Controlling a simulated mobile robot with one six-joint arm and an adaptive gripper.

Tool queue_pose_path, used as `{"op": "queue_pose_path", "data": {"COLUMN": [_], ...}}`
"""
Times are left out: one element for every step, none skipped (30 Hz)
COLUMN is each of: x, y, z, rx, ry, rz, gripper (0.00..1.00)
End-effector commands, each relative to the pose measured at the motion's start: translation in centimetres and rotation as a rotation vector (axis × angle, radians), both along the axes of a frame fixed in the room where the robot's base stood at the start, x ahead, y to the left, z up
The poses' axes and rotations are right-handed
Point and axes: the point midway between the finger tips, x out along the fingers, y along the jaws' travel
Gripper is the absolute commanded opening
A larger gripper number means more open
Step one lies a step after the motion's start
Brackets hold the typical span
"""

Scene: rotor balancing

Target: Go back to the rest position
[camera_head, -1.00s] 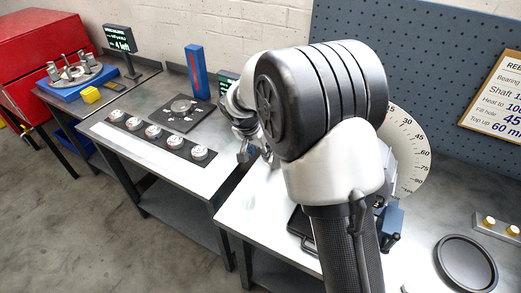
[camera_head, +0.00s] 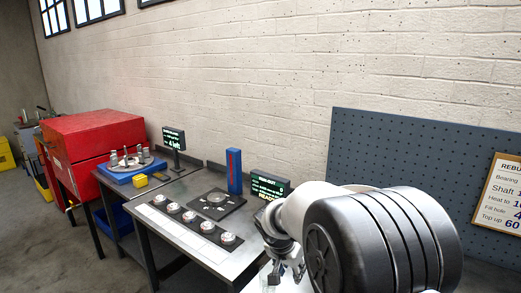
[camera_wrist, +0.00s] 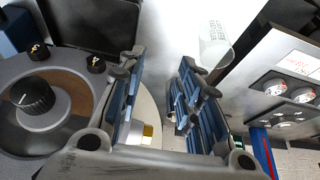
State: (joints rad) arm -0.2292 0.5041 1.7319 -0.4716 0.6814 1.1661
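My gripper (camera_head: 284,272) hangs at the end of my arm in the head view, over the seam between the middle table and the right bench. In the wrist view my gripper (camera_wrist: 162,95) shows two blue-grey fingers spread apart with nothing held between them. A small brass and white piece (camera_wrist: 147,132) shows behind the left finger, and I cannot tell what it is. My arm covers much of the right bench in the head view.
The middle table holds a strip of several white dishes (camera_head: 189,217), a black scale (camera_head: 215,201), a blue stand (camera_head: 234,171) and a READY display (camera_head: 269,187). A rotor (camera_head: 131,161) sits on a blue base farther left. A knobbed device (camera_wrist: 38,98) lies near the left finger.

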Motion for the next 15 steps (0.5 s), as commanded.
{"op": "queue_pose_path", "data": {"x": [-0.7,-1.1,-1.7,-2.2,-2.7,-3.4,-4.0,-4.6,-5.5,-6.2,-7.0,-8.2,-9.2,-10.4,-12.1], "y": [-0.5,-0.7,-1.0,-1.3,-1.5,-1.8,-2.0,-2.3,-2.6,-2.9,-3.2,-3.5,-3.9,-4.2,-4.6], "z": [0.9,1.4,2.2,2.7,3.3,4.0,4.7,5.3,6.1,6.8,7.4,8.3,9.1,9.8,10.7], "rx": [-0.001,0.0,-0.002,-0.003,-0.003,-0.002,-0.003,-0.004,-0.004,-0.005,-0.005,-0.004,-0.004,-0.004,-0.003], "ry": [0.002,0.005,0.007,0.009,0.01,0.012,0.013,0.014,0.017,0.018,0.02,0.021,0.022,0.024,0.025], "rz": [0.008,0.013,0.023,0.032,0.039,0.051,0.06,0.069,0.082,0.093,0.106,0.124,0.139,0.155,0.18], "gripper": [0.32,0.32,0.32,0.32,0.32,0.32,0.32,0.32,0.32,0.32,0.32,0.32,0.32,0.32,0.32]}}
